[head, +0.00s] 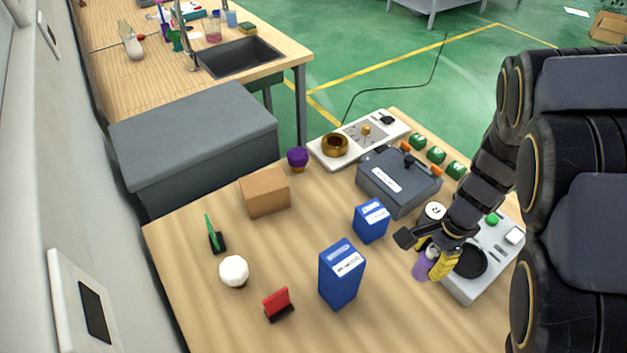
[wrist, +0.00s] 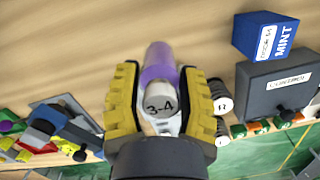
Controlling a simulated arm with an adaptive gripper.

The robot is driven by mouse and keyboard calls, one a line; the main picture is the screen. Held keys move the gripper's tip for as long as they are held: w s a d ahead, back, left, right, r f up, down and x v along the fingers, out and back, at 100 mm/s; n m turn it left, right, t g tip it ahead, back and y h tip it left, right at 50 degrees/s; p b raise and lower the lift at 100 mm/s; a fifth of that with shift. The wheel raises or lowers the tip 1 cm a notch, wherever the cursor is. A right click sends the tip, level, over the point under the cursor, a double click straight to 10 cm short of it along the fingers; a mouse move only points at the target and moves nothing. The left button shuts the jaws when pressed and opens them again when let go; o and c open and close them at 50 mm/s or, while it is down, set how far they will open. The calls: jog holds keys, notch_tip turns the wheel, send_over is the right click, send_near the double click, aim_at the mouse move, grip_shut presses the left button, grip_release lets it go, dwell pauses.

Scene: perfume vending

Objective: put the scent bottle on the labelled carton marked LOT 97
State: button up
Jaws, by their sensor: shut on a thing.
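My gripper (head: 438,262) is shut on a purple bottle (head: 421,270), right of the blue cartons in the head view. In the wrist view my yellow fingers (wrist: 160,90) clasp the bottle (wrist: 158,62) from both sides; its pale end, marked "3-4", faces the camera. A tall blue carton (head: 340,276) and a shorter blue carton (head: 371,222) stand on the table, with white labels too small to read. In the wrist view a blue carton (wrist: 265,35) reads "MINT"; its smaller label is unclear. I cannot read LOT 97 anywhere.
A dark grey labelled box (head: 398,182) stands behind the shorter carton. A grey panel (head: 485,262) with a black disc lies beside my gripper. A brown box (head: 264,192), white ball (head: 234,271) and red stand (head: 278,304) are leftward. Bare wood (head: 300,235) lies between.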

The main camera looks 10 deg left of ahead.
jog(key=w+a+r, duration=0.3)
jog(key=a+r, duration=0.1)
jog(key=a, duration=0.6)
jog(key=w+a+r+m, duration=0.1)
jog(key=w+a+r, duration=0.15)
jog(key=a, duration=0.65)
jog(key=w+a+r, duration=0.2)
jog(key=a+r, duration=0.2)
jog(key=a, duration=0.6)
send_over(262, 182)
jog(key=shift+f, duration=6.35)
jog(key=shift+f, duration=0.2)
jog(key=o, duration=1)
